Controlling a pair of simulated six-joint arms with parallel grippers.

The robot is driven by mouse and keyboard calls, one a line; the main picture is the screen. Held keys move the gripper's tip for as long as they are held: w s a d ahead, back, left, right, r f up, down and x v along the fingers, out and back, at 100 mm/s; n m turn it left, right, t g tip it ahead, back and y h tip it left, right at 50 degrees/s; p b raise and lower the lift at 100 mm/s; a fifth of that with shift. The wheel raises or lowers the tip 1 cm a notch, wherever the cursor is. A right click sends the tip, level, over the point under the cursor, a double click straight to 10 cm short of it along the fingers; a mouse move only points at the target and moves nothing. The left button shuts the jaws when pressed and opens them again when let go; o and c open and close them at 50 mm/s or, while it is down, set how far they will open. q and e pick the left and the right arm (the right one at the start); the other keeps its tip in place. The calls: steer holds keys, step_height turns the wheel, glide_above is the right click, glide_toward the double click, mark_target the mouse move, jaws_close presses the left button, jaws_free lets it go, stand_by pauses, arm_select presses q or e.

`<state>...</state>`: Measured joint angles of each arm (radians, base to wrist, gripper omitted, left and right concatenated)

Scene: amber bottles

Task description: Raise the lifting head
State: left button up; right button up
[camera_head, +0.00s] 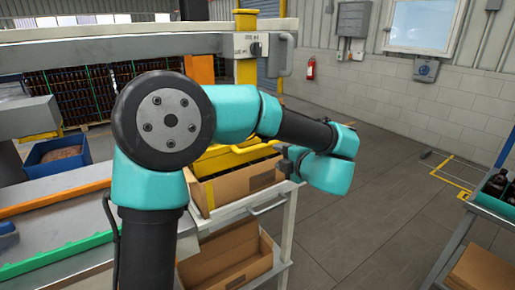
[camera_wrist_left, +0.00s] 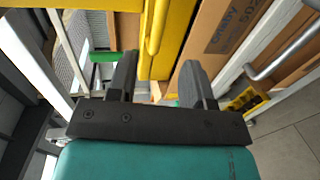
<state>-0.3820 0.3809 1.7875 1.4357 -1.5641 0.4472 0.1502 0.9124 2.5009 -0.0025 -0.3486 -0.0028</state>
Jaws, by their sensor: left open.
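The yellow lifting head (camera_head: 232,158) sits low over an open cardboard carton (camera_head: 245,184) on a white cart. My arm hides part of it. In the wrist view its yellow bar (camera_wrist_left: 152,35) shows ahead, between the lines of my fingers. My left gripper (camera_head: 291,161) is at the right end of the lifting head, mostly hidden by my wrist. In the wrist view the left gripper (camera_wrist_left: 160,85) has its two dark fingers wide apart, with nothing clearly held. I cannot tell whether it touches the bar. My right gripper is in neither view.
A control box with a dark knob (camera_head: 254,48) is on the grey beam above. The cart's metal handle (camera_head: 268,207) juts out below the carton. A second carton (camera_head: 228,258) is on the lower shelf. A blue bin (camera_head: 57,160) stands left.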

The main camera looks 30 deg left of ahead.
mark_target(259, 148)
arm_select(q)
steer(key=x, duration=1.3)
steer(key=shift+d+r, duration=0.1)
jaws_close()
